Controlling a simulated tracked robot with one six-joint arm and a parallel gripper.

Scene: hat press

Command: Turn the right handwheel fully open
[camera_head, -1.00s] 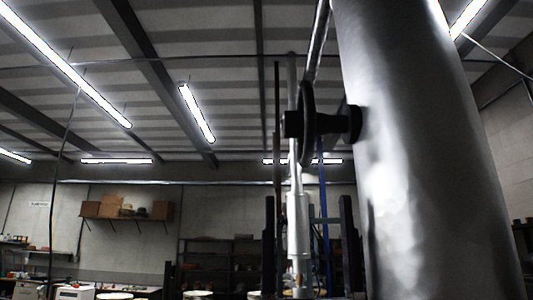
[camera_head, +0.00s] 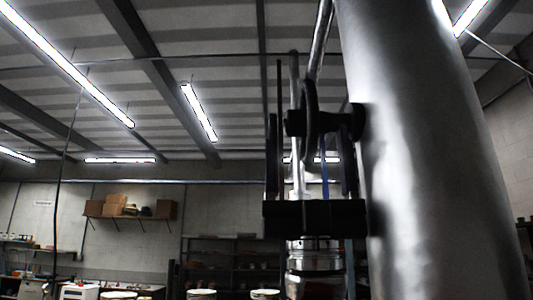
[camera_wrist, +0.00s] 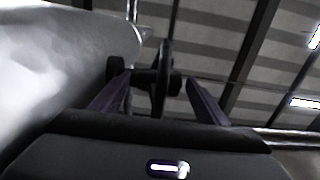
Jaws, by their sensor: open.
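A dark handwheel (camera_head: 308,110) stands almost edge-on in the head view, with a hub and a short shaft that meets the big grey metal cylinder (camera_head: 425,160) at its right. It is the only handwheel in view. My gripper (camera_head: 310,125) points upward, with one finger left of the wheel and one right of it, and is open. In the wrist view the handwheel (camera_wrist: 162,70) shows edge-on between the two fingertips of my gripper (camera_wrist: 159,76). I see no clear contact between fingers and wheel, and the wheel's turn position cannot be told.
The grey cylinder fills the right of the head view, close to my right finger. Thin upright rods (camera_head: 294,80) stand near the wheel. A wall shelf with boxes (camera_head: 120,206) and lit ceiling lamps are far behind. The space left of the wheel looks clear.

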